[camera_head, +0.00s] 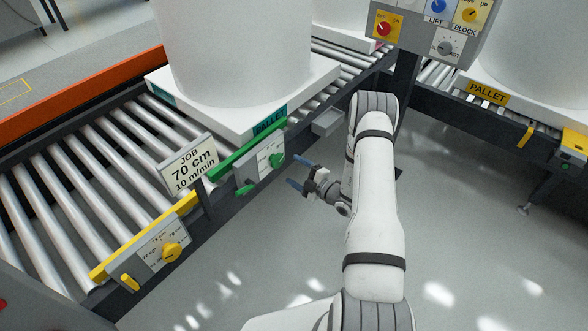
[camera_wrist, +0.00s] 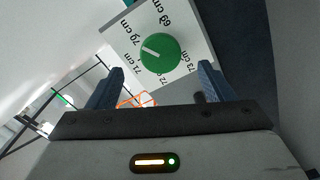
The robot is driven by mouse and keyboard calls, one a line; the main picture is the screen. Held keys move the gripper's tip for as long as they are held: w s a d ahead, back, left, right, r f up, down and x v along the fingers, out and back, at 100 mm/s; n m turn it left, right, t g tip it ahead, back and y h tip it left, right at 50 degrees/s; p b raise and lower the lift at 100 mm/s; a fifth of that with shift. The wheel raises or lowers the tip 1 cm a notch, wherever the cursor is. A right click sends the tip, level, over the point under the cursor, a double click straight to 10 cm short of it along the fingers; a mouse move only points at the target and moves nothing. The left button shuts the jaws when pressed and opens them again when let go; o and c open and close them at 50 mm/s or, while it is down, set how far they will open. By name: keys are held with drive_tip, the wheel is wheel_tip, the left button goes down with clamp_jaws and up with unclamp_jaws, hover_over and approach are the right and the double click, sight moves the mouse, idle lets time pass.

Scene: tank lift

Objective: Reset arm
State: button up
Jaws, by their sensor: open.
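My arm reaches up the middle of the head view. My gripper (camera_head: 296,173) is open and empty, in the air just right of the green-marked panel (camera_head: 262,165) on the conveyor's side. Its two blue fingers also show in the wrist view (camera_wrist: 162,68), apart, with a green knob (camera_wrist: 160,52) between them in the picture. No contact with the knob shows. The knob's white pointer lies towards the 70 cm and 71 cm labels; I cannot tell which exactly. In the head view the green knob (camera_head: 277,160) sits left of the fingers.
A job sign (camera_head: 189,168) reads 70 cm, 10 m/min. A panel with a yellow knob (camera_head: 170,252) is nearer. A white tank (camera_head: 235,50) stands on a pallet on the roller conveyor (camera_head: 80,190). A control box (camera_head: 430,30) stands above my arm.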

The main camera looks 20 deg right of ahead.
idle(0.3)
drive_tip(key=s+a+r+n+g+y+p, duration=0.25)
drive_tip(key=a+r+n+g, duration=0.3)
drive_tip(key=r+n, duration=0.5)
drive_tip(key=s+a+r+n+g+y+p, duration=0.2)
drive_tip(key=s+a+r+n+g+p, duration=0.45)
drive_tip(key=r, duration=0.75)
drive_tip(key=s+r+n+g+h+p, duration=0.45)
drive_tip(key=s+r+n+h, duration=0.35)
drive_tip(key=s+r+n, duration=1.15)
drive_tip(key=s+d+r+n+t+h+p, duration=0.3)
drive_tip(key=d+r+n+h, duration=0.4)
drive_tip(key=n, duration=0.8)
drive_tip(key=r+t+p, duration=0.1)
drive_tip(key=p, duration=0.1)
drive_tip(key=shift+s+d+p, duration=0.15)
drive_tip(key=shift+d+p, duration=0.05)
drive_tip(key=shift+p, duration=0.1)
